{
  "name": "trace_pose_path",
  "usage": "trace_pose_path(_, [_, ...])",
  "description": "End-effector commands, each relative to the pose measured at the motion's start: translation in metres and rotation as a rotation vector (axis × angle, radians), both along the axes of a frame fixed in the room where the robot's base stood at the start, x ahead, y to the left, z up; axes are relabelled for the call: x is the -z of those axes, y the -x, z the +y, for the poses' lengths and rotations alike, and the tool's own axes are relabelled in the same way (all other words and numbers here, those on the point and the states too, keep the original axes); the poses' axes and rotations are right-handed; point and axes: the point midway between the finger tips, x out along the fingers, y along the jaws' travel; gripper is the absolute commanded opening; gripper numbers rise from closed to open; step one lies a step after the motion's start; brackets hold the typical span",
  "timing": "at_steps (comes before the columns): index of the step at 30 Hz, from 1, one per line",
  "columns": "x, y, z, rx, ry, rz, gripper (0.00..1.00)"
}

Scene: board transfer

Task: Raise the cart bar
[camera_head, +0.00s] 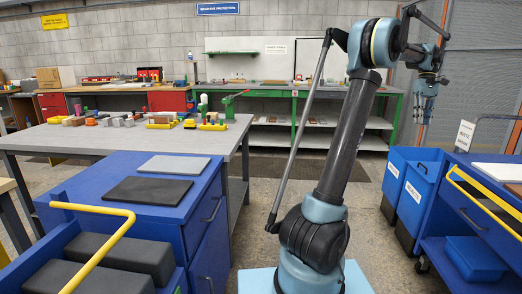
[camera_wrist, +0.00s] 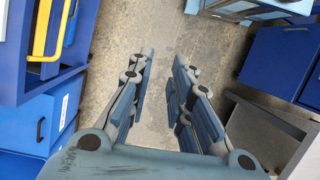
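A yellow cart bar (camera_head: 488,199) runs along the near side of the blue cart (camera_head: 462,240) at the right in the head view, low against it. In the wrist view a yellow bar (camera_wrist: 42,32) shows at the top left, beside blue panels. My gripper (camera_head: 426,115) hangs fingers down at the upper right of the head view, well above the carts and apart from the bar. In the wrist view its two fingers (camera_wrist: 165,75) are spread, with only floor between them.
Another yellow bar (camera_head: 100,254) stands on the blue unit at left, around dark grey blocks. Blue bins (camera_head: 412,195) stand beside the right cart. A grey table (camera_head: 130,138) holds several coloured parts. Open floor (camera_head: 370,250) lies between the units.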

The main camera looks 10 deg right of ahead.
Motion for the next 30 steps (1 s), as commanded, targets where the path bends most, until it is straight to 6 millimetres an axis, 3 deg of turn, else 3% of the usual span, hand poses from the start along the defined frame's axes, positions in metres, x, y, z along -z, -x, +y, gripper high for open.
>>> trace_pose_path(1, [-0.003,-0.006,0.022,-0.009,0.01,-0.007,0.19])
trace_pose_path(6, [-0.008,-0.019,0.086,-0.026,0.051,-0.036,0.19])
trace_pose_path(13, [-0.007,-0.023,0.172,-0.045,0.096,-0.08,0.19])
trace_pose_path(23, [0.011,-0.003,0.289,-0.069,0.147,-0.157,0.19])
trace_pose_path(30, [0.038,0.025,0.364,-0.083,0.168,-0.219,0.19])
